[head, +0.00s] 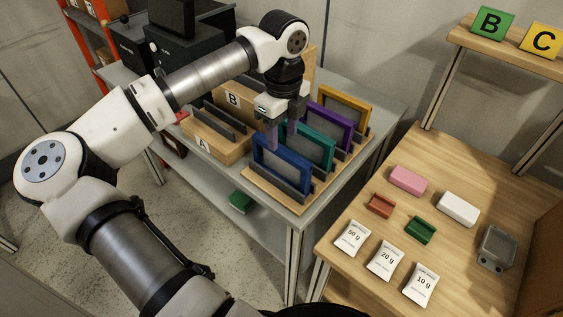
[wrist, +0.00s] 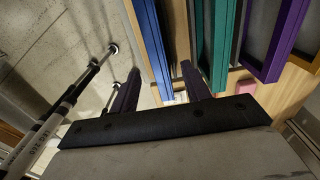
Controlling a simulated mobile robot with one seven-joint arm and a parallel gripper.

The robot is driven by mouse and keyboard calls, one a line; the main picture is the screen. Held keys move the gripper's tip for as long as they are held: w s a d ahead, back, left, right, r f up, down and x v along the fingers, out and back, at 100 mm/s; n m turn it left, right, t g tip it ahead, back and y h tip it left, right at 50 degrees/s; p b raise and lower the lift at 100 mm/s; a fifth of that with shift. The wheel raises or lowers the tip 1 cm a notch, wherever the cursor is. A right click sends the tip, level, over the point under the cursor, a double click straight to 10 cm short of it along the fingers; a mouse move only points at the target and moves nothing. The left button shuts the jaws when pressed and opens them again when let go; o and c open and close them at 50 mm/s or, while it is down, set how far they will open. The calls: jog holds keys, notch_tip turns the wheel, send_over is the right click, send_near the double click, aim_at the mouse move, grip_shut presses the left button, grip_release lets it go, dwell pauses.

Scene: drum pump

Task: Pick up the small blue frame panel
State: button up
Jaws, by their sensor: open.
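The small blue frame panel (head: 283,170) stands upright in the front slot of a wooden rack (head: 262,200). Its lower part is hidden by a dark grey strip. My gripper (head: 281,140) is open and empty, pointing down over the top of the blue panel in the head view. In the wrist view, the blue panel's edge (wrist: 152,45) runs between the two fingertips of my gripper (wrist: 160,75). I cannot tell whether the fingers touch it. A teal panel (head: 318,147) stands just behind the blue one.
Purple (head: 338,127) and yellow (head: 352,105) panels stand farther back in the rack. Wooden boxes marked A (head: 203,145) and B (head: 233,100) sit to the left. A wooden table (head: 385,205) at right holds coloured blocks and weight packets. Bare floor lies at left.

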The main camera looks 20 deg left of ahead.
aim_at(283, 149)
notch_tip(283, 149, down, 3)
jog(key=shift+f, duration=0.1)
jog(key=shift+a+f+p, duration=0.2)
jog(key=shift+f+p, duration=1.15)
jog(key=shift+f, duration=1.35)
jog(key=shift+c, duration=0.2)
grip_shut()
